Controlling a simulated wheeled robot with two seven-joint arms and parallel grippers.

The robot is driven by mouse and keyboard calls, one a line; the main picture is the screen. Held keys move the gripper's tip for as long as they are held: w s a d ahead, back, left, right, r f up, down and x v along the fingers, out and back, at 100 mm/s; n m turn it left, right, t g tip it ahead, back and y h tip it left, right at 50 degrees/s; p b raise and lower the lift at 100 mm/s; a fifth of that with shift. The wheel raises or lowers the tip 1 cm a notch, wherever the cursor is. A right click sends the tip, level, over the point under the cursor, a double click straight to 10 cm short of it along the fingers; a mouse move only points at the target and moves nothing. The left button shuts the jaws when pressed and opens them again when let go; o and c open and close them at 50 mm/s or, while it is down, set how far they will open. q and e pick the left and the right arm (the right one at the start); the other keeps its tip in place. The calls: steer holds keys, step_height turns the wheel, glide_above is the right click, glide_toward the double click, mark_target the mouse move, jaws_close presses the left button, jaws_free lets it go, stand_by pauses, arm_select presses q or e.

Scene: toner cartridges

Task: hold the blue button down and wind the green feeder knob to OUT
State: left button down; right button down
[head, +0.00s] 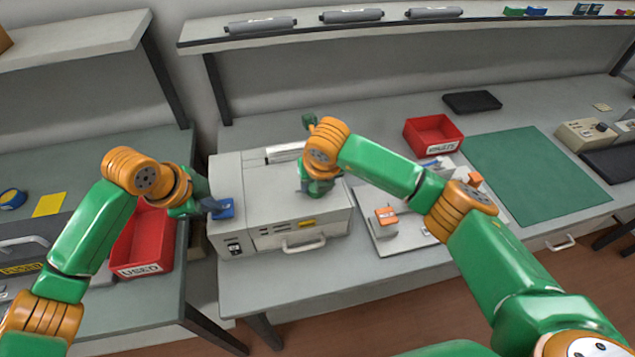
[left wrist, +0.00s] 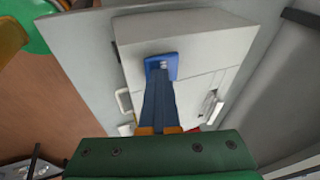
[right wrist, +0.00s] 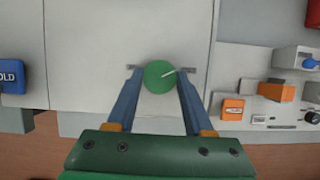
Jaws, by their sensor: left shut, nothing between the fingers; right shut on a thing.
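The green feeder knob (right wrist: 159,77) sits on the printer's pale top in the right wrist view. My right gripper (right wrist: 160,69) is shut on the knob, one finger on each side. In the head view my right wrist hides the knob. The blue button (head: 223,208) is at the printer's left side; it also shows at the left edge of the right wrist view (right wrist: 11,78). My left gripper (left wrist: 162,68) is shut and empty, its fingertips against the button's face. I cannot tell how far it is pressed.
The grey printer (head: 240,175) stands on the bench. A red USED bin (head: 147,240) is at left and another red bin (head: 433,135) is behind right. A tray with orange-topped parts (head: 385,216) lies right of the printer. The green mat (head: 535,180) is clear.

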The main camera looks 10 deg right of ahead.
steer(key=shift+m+h, duration=0.5)
steer(key=shift+m, duration=0.7)
steer(key=shift+c, duration=1.4)
jaws_free()
steer(key=v, duration=1.2)
steer(key=shift+a+r, duration=0.1)
